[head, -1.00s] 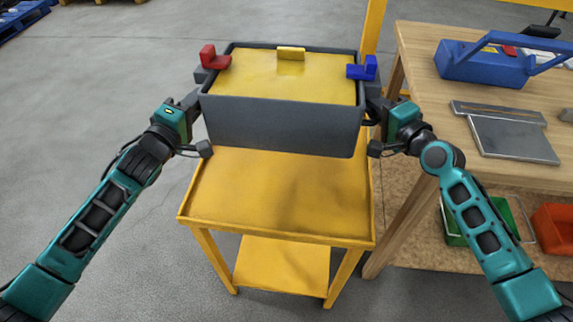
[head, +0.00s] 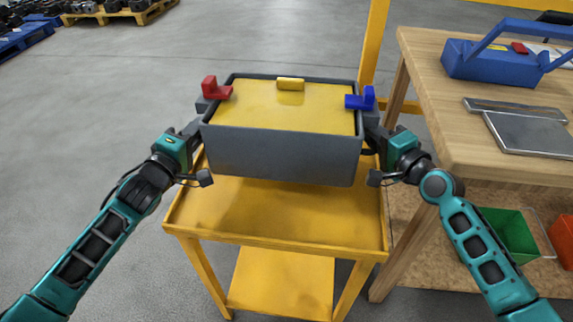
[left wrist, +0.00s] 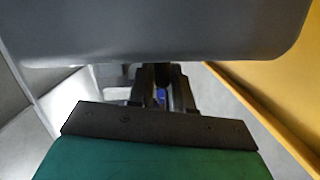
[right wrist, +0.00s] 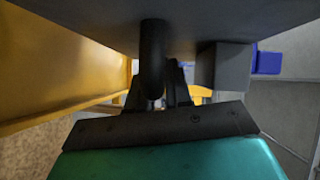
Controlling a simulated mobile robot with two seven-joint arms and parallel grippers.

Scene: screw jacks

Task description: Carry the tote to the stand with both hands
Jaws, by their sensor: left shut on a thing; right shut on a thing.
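The grey tote (head: 283,155) with a yellow lid (head: 285,108) is held between my two grippers, roughly level. Its lid area carries a red latch (head: 215,88) at the left, a blue latch (head: 361,99) at the right and a yellow handle (head: 290,84) at the back. The yellow stand (head: 270,218) is under the tote; I cannot tell whether they touch. My left gripper (head: 201,128) is shut on the tote's left side, and my right gripper (head: 371,132) on its right side. The tote wall fills the top of the left wrist view (left wrist: 160,30) and right wrist view (right wrist: 200,20).
A wooden workbench (head: 455,130) stands close on the right, with a blue toolbox (head: 490,62) and a metal plate (head: 530,133) on top. A green bin (head: 505,232) is on its lower shelf. A yellow post (head: 375,45) rises behind.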

